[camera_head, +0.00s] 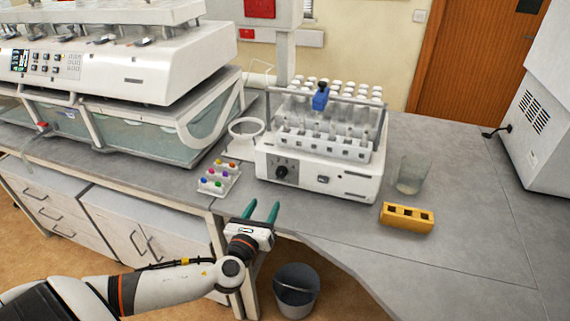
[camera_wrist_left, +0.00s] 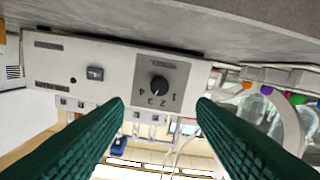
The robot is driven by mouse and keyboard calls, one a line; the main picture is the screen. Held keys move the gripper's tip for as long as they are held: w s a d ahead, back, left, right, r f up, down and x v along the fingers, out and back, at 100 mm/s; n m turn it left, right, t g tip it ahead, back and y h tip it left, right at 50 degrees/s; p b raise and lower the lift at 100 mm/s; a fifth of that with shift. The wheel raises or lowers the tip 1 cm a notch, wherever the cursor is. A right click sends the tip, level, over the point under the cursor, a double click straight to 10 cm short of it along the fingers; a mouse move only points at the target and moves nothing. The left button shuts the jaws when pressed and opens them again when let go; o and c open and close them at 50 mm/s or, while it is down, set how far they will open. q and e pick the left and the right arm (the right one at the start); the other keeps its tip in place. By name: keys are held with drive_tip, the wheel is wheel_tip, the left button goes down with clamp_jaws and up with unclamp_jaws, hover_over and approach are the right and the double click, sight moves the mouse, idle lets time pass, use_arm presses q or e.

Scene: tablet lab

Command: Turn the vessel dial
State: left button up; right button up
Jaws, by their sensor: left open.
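The vessel dial is a dark round knob (camera_head: 282,172) on the front left of a white machine (camera_head: 340,187). In the left wrist view the dial (camera_wrist_left: 159,86) sits on a grey square plate with numbers, and the picture is upside down. My left gripper (camera_head: 261,211) has green fingers and is open and empty, in front of and below the dial, apart from it. In the left wrist view its two fingers (camera_wrist_left: 160,108) stand on either side of the dial's place in the picture. My right gripper is not in view.
A tray of coloured caps (camera_head: 217,178) lies left of the machine. A glass beaker (camera_head: 411,175) and a yellow block (camera_head: 407,217) stand to its right. A large water bath (camera_head: 150,125) is at the left. A grey bin (camera_head: 296,284) stands on the floor below the counter edge.

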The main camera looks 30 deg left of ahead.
sight(281, 175)
use_arm(q)
drive_tip(key=shift+w+a+r, duration=0.2)
drive_tip(key=shift+w, duration=0.5)
drive_tip(key=p+x, duration=0.1)
drive_tip(key=x, duration=0.9)
drive_tip(key=shift+w, duration=0.15)
drive_tip(key=shift+a, duration=0.1)
drive_tip(key=c, duration=1)
drive_tip(key=shift+o, duration=0.2)
